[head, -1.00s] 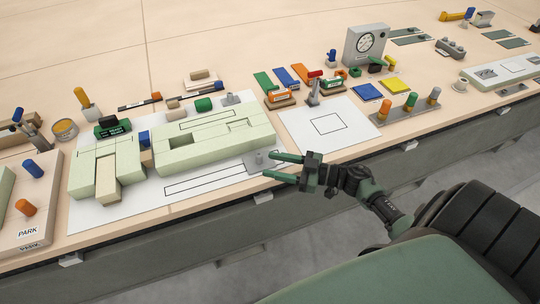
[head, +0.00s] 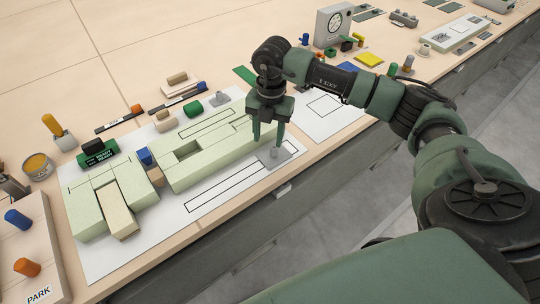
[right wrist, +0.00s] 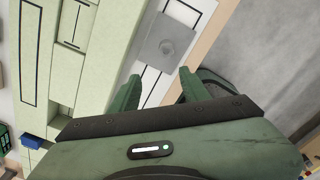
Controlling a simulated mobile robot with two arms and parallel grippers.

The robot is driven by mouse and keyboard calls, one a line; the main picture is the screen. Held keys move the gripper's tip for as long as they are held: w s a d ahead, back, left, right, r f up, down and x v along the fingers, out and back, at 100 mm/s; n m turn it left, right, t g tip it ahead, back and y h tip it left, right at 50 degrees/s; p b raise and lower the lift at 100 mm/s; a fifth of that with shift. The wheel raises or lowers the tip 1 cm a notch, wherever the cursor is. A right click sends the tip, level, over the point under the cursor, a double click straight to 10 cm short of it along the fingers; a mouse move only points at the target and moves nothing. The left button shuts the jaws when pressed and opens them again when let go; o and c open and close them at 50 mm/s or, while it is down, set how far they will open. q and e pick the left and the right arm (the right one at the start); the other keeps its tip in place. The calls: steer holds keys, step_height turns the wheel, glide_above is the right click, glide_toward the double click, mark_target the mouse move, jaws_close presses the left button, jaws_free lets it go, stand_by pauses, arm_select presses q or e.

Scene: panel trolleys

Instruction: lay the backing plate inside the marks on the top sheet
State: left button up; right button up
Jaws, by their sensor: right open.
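A grey plate (head: 284,156) with a small upright knob, which looks like the backing plate, lies on the large white sheet (head: 105,265) near the table's front edge. It overlaps the right end of a long black outline (head: 215,197). In the right wrist view the plate (right wrist: 158,54) lies ahead of the fingers, its knob whole and uncovered. My right gripper (head: 267,141) points down, open and empty, close to the knob and apart from it. It also shows in the right wrist view (right wrist: 160,78). My left gripper is out of view.
Pale green blocks (head: 185,178) stand on the large sheet, left of the plate. A smaller white sheet (head: 312,127) with a black rectangle lies to the right, partly behind my right arm. A green-and-black stamp (head: 98,153) and a clock box (head: 333,24) stand farther back.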

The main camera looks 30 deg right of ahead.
mark_target(274, 148)
steer(key=shift+d+f+h, duration=0.15)
steer(key=shift+d+h, duration=0.25)
steer(key=shift+d, duration=0.3)
steer(key=f, duration=0.2)
steer(key=shift+d+f, duration=0.25)
steer(key=shift+f, duration=0.15)
step_height(274, 148, down, 4)
steer(key=shift+d+r+p, duration=0.1)
steer(key=shift+r+p, duration=0.1)
steer(key=shift+p, duration=0.25)
steer(key=shift+w+f, duration=0.1)
steer(key=shift+f, duration=0.25)
jaws_close()
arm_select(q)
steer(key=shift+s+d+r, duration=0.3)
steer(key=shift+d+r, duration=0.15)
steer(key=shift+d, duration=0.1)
arm_select(e)
steer(key=shift+r, duration=0.1)
